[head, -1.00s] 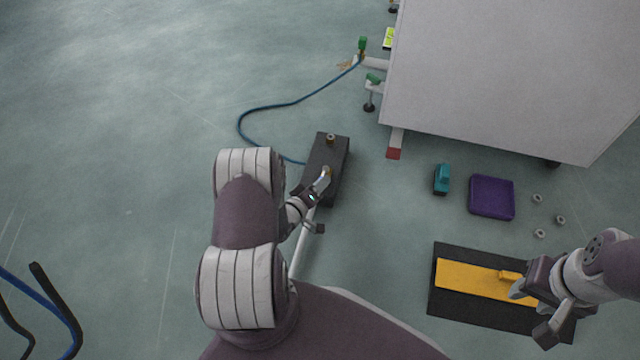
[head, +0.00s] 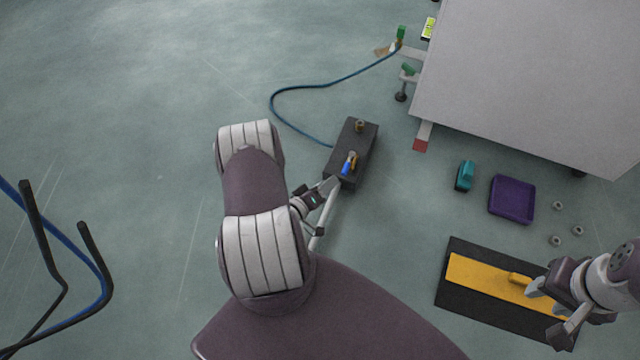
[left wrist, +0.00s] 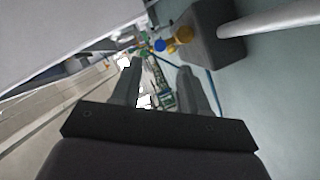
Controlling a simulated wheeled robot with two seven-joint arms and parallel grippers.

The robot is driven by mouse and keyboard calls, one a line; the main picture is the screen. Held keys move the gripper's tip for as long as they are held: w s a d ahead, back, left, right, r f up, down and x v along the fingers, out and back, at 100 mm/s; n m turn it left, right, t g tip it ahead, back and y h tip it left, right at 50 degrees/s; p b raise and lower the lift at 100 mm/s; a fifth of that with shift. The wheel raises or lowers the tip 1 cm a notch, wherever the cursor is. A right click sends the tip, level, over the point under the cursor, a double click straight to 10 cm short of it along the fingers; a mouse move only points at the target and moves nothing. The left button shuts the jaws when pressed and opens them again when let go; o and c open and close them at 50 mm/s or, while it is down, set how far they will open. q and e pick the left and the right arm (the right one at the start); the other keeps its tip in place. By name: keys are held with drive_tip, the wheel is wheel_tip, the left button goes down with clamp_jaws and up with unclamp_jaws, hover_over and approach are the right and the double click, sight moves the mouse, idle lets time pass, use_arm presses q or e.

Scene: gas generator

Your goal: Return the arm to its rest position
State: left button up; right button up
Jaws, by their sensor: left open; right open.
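My left gripper (head: 328,186) is at the near end of a dark box (head: 362,140) on the floor, and its arm comes in from the left. In the left wrist view my left gripper (left wrist: 158,90) has its two fingers apart with nothing between them. The dark box (left wrist: 217,35) stands beyond the fingertips, with a blue piece and a yellow knob (left wrist: 185,34) on it. The blue piece (head: 347,167) also shows on the box top in the head view. My right gripper (head: 547,303) is open above a yellow tool (head: 480,277) on a black mat (head: 455,301).
A blue hose (head: 275,100) runs from the box to a fitting by the large grey cabinet (head: 530,80). A teal block (head: 465,175), a purple tray (head: 512,218) and several nuts (head: 557,205) lie on the floor. A dark frame (head: 62,270) stands at left. Open floor lies at upper left.

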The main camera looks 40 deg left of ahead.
use_arm(q)
drive_tip(key=shift+v, duration=1.65)
